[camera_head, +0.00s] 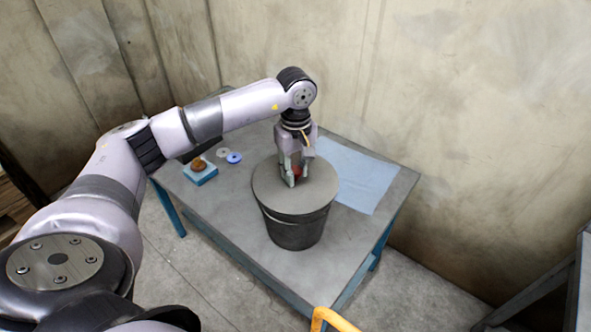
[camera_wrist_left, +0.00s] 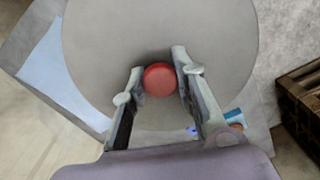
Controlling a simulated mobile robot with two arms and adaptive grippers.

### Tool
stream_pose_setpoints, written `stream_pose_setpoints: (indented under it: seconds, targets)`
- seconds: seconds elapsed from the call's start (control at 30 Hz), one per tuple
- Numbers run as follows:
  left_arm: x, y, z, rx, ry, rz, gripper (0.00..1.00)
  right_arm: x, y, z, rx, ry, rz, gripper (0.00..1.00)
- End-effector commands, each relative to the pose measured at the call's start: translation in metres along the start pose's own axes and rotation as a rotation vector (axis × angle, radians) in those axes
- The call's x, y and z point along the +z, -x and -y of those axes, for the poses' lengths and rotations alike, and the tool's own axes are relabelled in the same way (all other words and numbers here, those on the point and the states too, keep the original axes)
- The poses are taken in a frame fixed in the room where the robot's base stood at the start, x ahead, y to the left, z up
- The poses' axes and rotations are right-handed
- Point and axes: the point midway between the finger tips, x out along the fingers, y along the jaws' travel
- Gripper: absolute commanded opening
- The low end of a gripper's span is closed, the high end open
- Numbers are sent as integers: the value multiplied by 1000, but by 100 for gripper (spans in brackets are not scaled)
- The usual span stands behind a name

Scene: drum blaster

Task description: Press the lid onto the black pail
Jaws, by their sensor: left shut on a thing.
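The black pail (camera_head: 295,232) stands upright on the table. The grey round lid (camera_head: 265,194) lies over its top; from here I cannot tell whether its rim is fully seated. The lid has a red knob (camera_wrist_left: 160,79) at its middle, and its grey disc (camera_wrist_left: 100,45) fills much of the left wrist view. My left gripper (camera_head: 295,178) points down from above and is shut on the red knob, with one finger on each side (camera_wrist_left: 158,84). The gripper hides most of the knob in the head view. My right gripper is not in view.
The grey table (camera_head: 270,255) has blue legs. A light blue sheet (camera_head: 362,180) lies right of the pail. A blue block with a brown top (camera_head: 200,174) and a blue disc (camera_head: 234,158) lie to the left. A wall stands close behind. A dark wooden crate (camera_wrist_left: 300,105) shows at the right.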

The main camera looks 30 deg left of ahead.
Motion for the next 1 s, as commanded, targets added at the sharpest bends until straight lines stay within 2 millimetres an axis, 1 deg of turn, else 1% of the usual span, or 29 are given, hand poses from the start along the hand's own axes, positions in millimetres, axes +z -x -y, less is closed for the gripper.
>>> stream_pose_setpoints:
  seconds: [1.0]
  targets:
    - [0, -3, 0, 1, 0, 0, 0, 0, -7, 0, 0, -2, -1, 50]
